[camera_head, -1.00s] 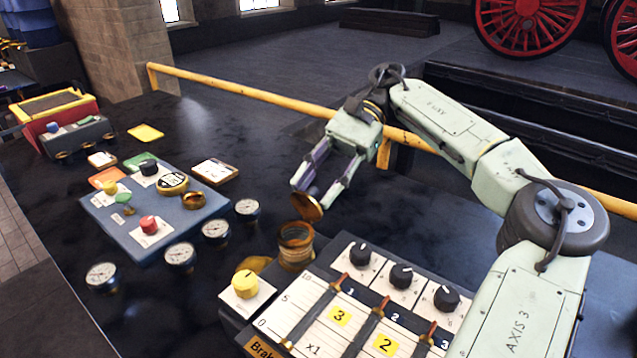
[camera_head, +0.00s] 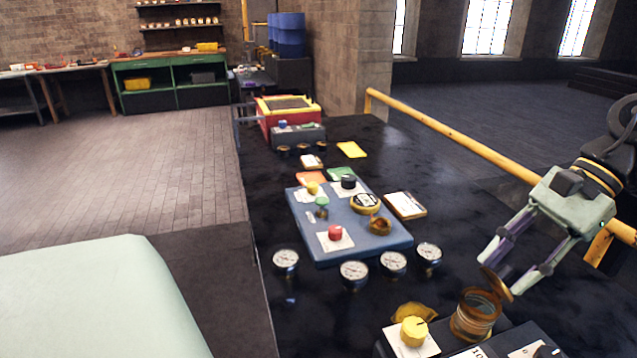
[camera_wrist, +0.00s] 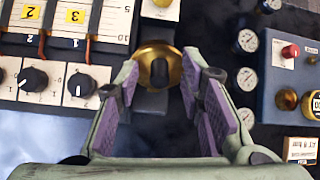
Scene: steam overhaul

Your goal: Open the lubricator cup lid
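The lubricator cup (camera_head: 476,316) is a round brass-coloured cup standing on the dark bench at the lower right of the head view. Its lid (camera_head: 497,285) is a coppery disc, raised and steeply tilted at the cup's right rim, so the mouth is uncovered. My gripper (camera_head: 503,276) is just above and right of the lid, its fingers pointing down towards it. In the wrist view the gripper (camera_wrist: 159,68) has its purple-padded fingers spread, with a brass disc (camera_wrist: 174,56), apparently the lid, between the tips. Whether a finger touches the lid is unclear.
A yellow knob (camera_head: 414,331) stands left of the cup. Several gauges (camera_head: 354,275) and a blue panel (camera_head: 337,244) with buttons lie further left. A yellow rail (camera_head: 450,134) runs behind the bench. In the wrist view, a panel with black knobs (camera_wrist: 81,85) is at left.

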